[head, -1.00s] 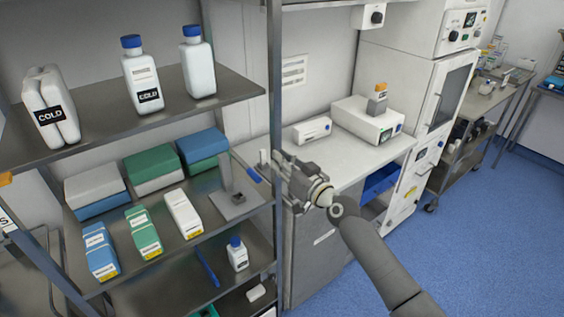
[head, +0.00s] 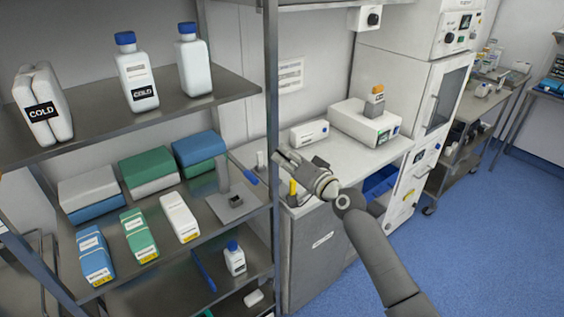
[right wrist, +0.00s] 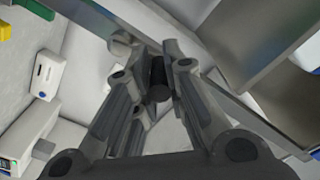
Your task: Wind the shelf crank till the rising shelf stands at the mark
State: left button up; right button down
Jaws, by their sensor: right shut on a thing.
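My right gripper (head: 279,157) is beside the front upright post of the shelf rack. In the right wrist view, its fingers (right wrist: 158,85) are closed around a short dark cylindrical grip (right wrist: 158,76), which looks like the shelf crank's handle. The fingers hide most of the crank in the head view. The shelf rack (head: 225,85) has several grey shelves; I cannot tell which is the rising shelf, and no height mark can be made out. My left gripper is not in view.
The upper shelf holds white bottles (head: 195,65) and a COLD pack (head: 42,108). The shelf below holds boxes (head: 150,170) and a grey stand with a blue lever (head: 250,175). A yellow item (head: 293,188) is behind the gripper. The counter (head: 350,153) and blue floor are right.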

jog(key=shift+w+d+f+m+b, duration=0.15)
jog(key=shift+w+d+m, duration=0.3)
jog(key=shift+m, duration=1)
jog(key=shift+w+d+f+m+b, duration=0.15)
jog(key=shift+d+m, duration=0.35)
jog(key=shift+m, duration=1)
jog(key=shift+w+d+m+b, duration=0.2)
jog(key=shift+w+d+m, duration=0.25)
jog(key=shift+m, duration=1)
jog(key=c, duration=1.4)
grip_release()
jog(key=shift+d+f, duration=0.1)
jog(key=shift+d, duration=0.05)
jog(key=shift+s, duration=0.1)
jog(key=v, duration=1.2)
